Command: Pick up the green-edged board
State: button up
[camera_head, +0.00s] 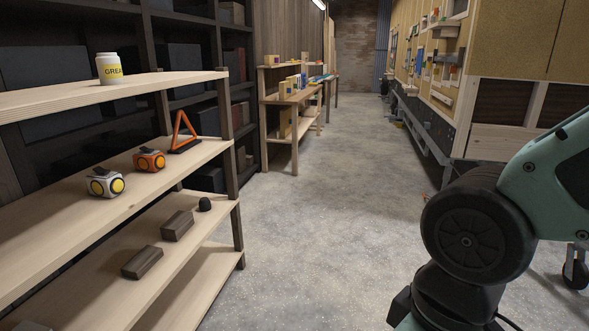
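I cannot make out a green-edged board anywhere in the head view. Small coloured items on the far workbench (272,102) are too small to tell apart. My gripper is outside the picture; only the teal and black links of my arm show at the lower right.
A wooden shelf unit at the left holds a grease can (109,69), a white lamp (105,183), an orange lamp (149,160), a warning triangle (184,134), two brown blocks and a black ball (205,204). A hut trailer (500,105) stands right. The concrete aisle (345,150) is clear.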

aim_at(444, 20)
jog(key=i+z, duration=0.2)
jog(key=i, duration=1.85)
jog(key=i+l, duration=0.1)
jog(key=i, duration=8)
jog(key=i+u, duration=0.2)
jog(key=i, duration=0.3)
jog(key=i+l+u, duration=0.25)
jog(key=i, duration=0.25)
jog(key=i+l+u, duration=0.2)
jog(key=i, duration=0.3)
jog(key=k+l, duration=0.1)
jog(key=k, duration=0.5)
